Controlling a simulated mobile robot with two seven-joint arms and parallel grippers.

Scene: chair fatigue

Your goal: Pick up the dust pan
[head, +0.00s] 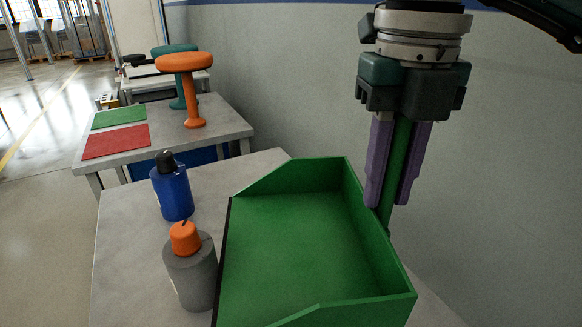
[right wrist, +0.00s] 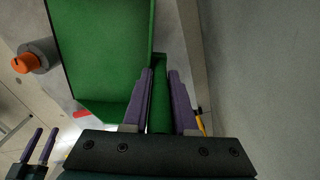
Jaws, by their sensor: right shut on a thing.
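The green dust pan (head: 290,240) is in the lower middle of the head view, above or on the grey table; I cannot tell if it touches the top. Its handle rises at the right side. My right gripper (head: 390,205) points down and its purple fingers are shut on the green handle. In the right wrist view the handle (right wrist: 159,105) runs between the two fingers, with the pan (right wrist: 105,55) beyond it. My left gripper (right wrist: 40,148) shows at the lower left of the right wrist view, its fingers apart and empty.
A blue bottle (head: 172,190) and a grey bottle with orange cap (head: 192,272) stand on the near table (head: 125,225), left of the pan. A farther table holds red (head: 116,141) and green mats and an orange stool-like piece (head: 189,90). A wall (head: 500,150) is at right.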

